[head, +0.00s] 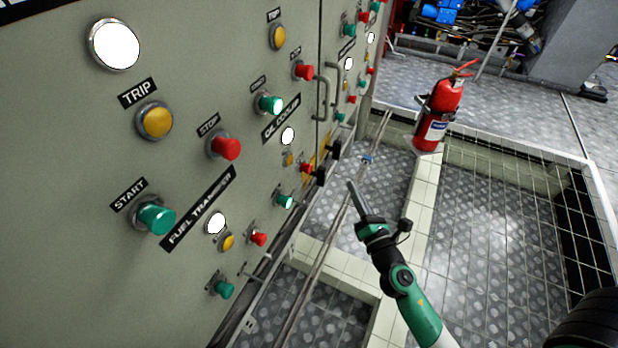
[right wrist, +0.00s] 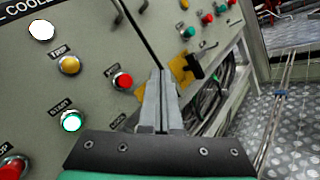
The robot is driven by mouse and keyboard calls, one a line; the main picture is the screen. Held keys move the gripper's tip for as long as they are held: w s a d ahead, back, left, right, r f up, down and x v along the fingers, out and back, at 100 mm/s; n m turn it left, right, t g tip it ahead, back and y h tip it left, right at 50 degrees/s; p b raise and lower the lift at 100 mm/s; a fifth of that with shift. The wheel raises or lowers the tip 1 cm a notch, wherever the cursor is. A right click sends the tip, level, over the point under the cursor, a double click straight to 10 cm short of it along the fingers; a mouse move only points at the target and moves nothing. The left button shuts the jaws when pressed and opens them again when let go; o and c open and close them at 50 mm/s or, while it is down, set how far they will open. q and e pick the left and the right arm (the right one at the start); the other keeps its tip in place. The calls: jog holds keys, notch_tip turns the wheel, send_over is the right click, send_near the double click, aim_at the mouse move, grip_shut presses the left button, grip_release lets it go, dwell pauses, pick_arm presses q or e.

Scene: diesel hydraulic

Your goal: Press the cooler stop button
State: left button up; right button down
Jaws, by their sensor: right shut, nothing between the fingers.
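The grey control panel (head: 75,200) fills the left of the head view. Below its OIL COOLER label (head: 281,118) are a white lamp (head: 288,135), a yellow trip button (head: 288,159), a red stop button (head: 306,168) and a lit green start button (head: 284,201). In the right wrist view the red stop button (right wrist: 122,80) shows just left of my fingertips, with the green start button (right wrist: 71,122) lower left. My right gripper (head: 351,185) is shut and empty, to the right of the panel in the head view. Its closed fingers (right wrist: 161,75) appear apart from the button. My left gripper is not in view.
A FUEL TRANSFER group with a red button (head: 226,147) is nearer on the panel. Dark latches (head: 335,148) and a door handle (head: 323,98) stick out near the cooler buttons. A red extinguisher (head: 437,115) stands beyond my right gripper. Free space lies above the metal floor.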

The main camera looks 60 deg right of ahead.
aim_at(307, 168)
jog(key=shift+r, duration=0.1)
jog(key=w, duration=0.9)
jog(key=shift+a, duration=0.3)
jog(key=shift+w, duration=0.1)
dwell(1.8)
jog(key=shift+w, duration=0.3)
jog(key=shift+w+a+b, duration=0.1)
jog(key=shift+w+b, duration=0.2)
jog(key=shift+w, duration=0.2)
dwell(0.7)
jog(key=shift+s, duration=0.95)
